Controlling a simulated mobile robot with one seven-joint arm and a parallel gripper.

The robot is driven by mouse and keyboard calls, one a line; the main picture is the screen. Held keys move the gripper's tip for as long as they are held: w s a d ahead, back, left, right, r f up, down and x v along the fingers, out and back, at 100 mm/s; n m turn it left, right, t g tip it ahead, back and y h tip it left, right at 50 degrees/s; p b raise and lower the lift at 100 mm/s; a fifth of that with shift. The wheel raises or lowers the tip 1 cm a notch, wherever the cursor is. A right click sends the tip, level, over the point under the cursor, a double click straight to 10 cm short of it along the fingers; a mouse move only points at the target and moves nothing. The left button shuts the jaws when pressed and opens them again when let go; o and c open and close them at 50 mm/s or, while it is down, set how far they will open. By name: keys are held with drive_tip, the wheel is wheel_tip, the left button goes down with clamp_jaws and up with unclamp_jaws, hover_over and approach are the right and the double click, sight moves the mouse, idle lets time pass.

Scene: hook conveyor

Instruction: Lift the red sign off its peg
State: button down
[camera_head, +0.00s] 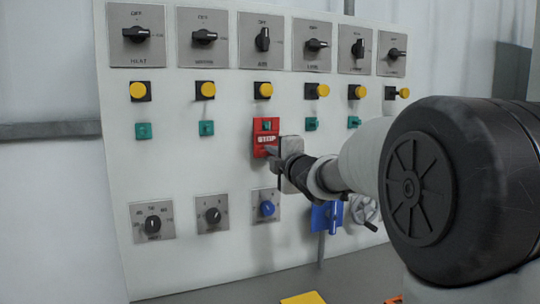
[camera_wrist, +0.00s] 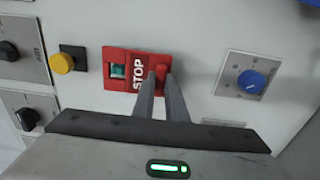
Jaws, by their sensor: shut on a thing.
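The red sign (camera_head: 265,127), marked STOP in white, hangs on the pale panel in the head view, in the row of green pegs. Its upper opening surrounds a green peg (camera_head: 267,126). In the wrist view the red sign (camera_wrist: 133,71) shows sideways, with the green peg (camera_wrist: 119,70) in its opening at the left end. My gripper (camera_head: 272,151) reaches the sign's lower part from the right. In the wrist view my gripper (camera_wrist: 161,78) is shut on the red tab at the sign's lower end. The fingers hide part of that tab.
Yellow buttons (camera_head: 263,90) and black rotary switches (camera_head: 263,39) stick out above the sign. Other green pegs (camera_head: 206,128) stand to both sides. Below are a blue knob (camera_head: 267,209), a blue part (camera_head: 327,216) and a handwheel (camera_head: 363,210).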

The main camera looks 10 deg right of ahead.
drive_tip(key=s+d, duration=0.2)
drive_tip(key=s, duration=0.8)
drive_tip(key=shift+b, duration=0.3)
idle(0.4)
